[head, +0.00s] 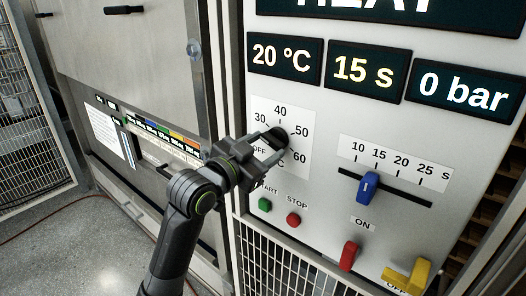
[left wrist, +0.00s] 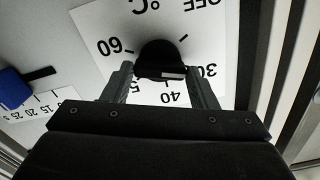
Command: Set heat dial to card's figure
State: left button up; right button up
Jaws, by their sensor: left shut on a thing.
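The heat dial is a black round knob (left wrist: 160,58) on a white scale plate (head: 299,165) marked OFF, 30, 40, 50, 60 °C. My left gripper (head: 277,138) is at the dial, and in the left wrist view its two fingers (left wrist: 161,84) stand on either side of the knob, shut on it. A pale mark on the knob's edge faces the 40 side, but its exact setting is unclear. The heat display (head: 285,60) reads 20 °C. A white sheet (head: 105,135) is on the left panel; its writing is too small to read. My right gripper is out of view.
Displays read 15 s (head: 363,72) and 0 bar (head: 464,92). A blue slider (head: 367,187) sits right of the dial. Below are green (head: 265,205) and red (head: 293,220) buttons, a red switch (head: 349,256) and a yellow handle (head: 416,277). Mesh lies underneath.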

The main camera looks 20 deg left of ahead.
pick_arm(q)
jog(key=shift+m, duration=0.9)
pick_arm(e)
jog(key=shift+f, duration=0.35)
pick_arm(q)
jog(key=shift+r+b, duration=0.1)
jog(key=shift+b, duration=0.2)
jog(key=o, duration=1)
jog(key=shift+w, duration=0.1)
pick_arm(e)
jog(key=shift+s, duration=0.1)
